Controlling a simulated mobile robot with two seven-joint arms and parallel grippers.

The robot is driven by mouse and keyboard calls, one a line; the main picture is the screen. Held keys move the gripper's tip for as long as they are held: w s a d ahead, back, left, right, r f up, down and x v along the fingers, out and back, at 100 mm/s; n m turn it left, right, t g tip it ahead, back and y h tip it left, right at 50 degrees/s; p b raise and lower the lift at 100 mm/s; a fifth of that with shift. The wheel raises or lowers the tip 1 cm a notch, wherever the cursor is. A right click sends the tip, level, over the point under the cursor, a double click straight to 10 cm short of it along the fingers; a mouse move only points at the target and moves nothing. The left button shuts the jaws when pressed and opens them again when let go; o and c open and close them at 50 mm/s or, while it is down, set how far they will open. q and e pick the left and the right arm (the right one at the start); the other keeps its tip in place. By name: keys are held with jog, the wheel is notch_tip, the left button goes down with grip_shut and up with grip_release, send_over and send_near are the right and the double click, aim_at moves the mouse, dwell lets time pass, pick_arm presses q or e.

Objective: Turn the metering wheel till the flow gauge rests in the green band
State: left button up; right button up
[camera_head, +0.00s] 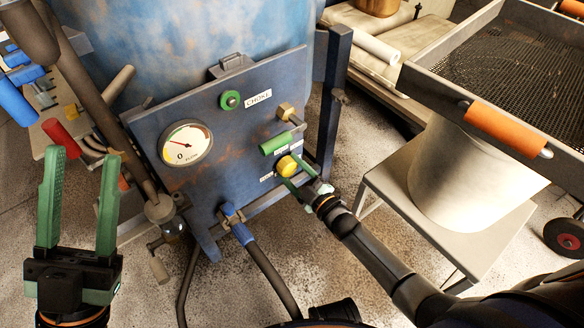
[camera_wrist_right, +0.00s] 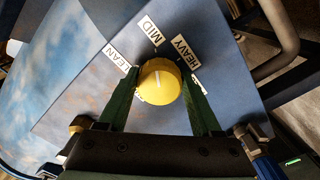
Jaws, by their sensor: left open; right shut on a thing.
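The yellow metering wheel (camera_head: 288,166) is on the blue panel (camera_head: 215,180). In the right wrist view the wheel (camera_wrist_right: 159,82) has a white pointer line aimed roughly at the MID label (camera_wrist_right: 151,31), between LEAN (camera_wrist_right: 118,58) and HEAVY (camera_wrist_right: 186,53). My right gripper (camera_head: 293,172) is shut on the wheel, its green fingers on either side. The round flow gauge (camera_head: 187,145) is left of the wheel; its needle points up and left. Its coloured bands are too small to tell exactly. My left gripper (camera_head: 80,158) is open and empty at the lower left, away from the panel.
A green choke knob (camera_head: 230,100) and a green-gripped lever (camera_head: 276,143) are near the wheel. A blue-handled hose valve (camera_head: 238,226) hangs below the panel. A stand with a pale drum (camera_head: 460,180) and a mesh sieve (camera_head: 515,60) is at right. Open floor lies in front.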

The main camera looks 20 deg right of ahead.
pick_arm(q)
jog(key=shift+r, duration=0.1)
pick_arm(e)
jog(key=shift+m, duration=0.4)
jog(key=o, duration=1.4)
jog(key=shift+s, duration=0.1)
pick_arm(q)
jog(key=r+p, duration=0.1)
jog(key=p, duration=0.1)
jog(key=r+p, duration=0.2)
jog(key=shift+s+a+r+m, duration=0.1)
jog(key=shift+a+r+m, duration=0.1)
jog(key=shift+r+m, duration=0.1)
pick_arm(e)
jog(key=v, duration=1.2)
jog(key=shift+s+d, duration=0.1)
jog(key=shift+s, duration=0.05)
